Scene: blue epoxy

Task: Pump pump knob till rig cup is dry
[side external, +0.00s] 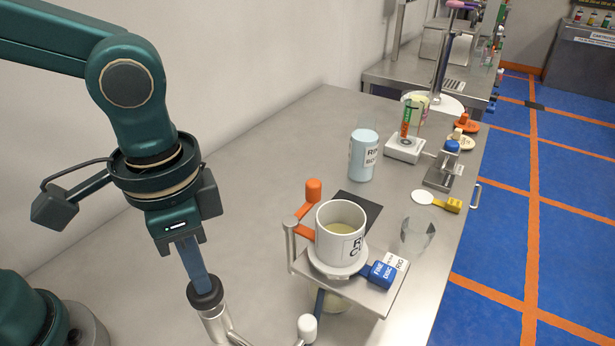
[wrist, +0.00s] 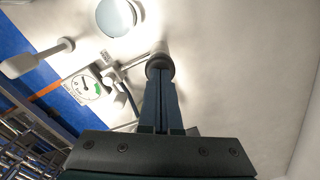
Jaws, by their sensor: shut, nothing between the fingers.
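The pump knob (side external: 205,292) is a dark round cap on a metal pump body (side external: 216,322). My gripper (side external: 201,276) is shut, its blue fingers pointing down, with the tips at the top of the knob and seeming to touch it. In the wrist view my gripper (wrist: 162,78) also ends at the dark knob (wrist: 160,62). The rig cup (side external: 352,249) is white with black lettering and stands upright on the rig's plate (side external: 372,298). Pale yellow liquid (side external: 341,227) shows inside it. Part of the pump's lower end is out of frame.
An orange handle (side external: 313,190) and a blue tag (side external: 381,273) flank the cup. A round gauge (wrist: 86,87) shows beside the pump. The bench left of the bottle is clear.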

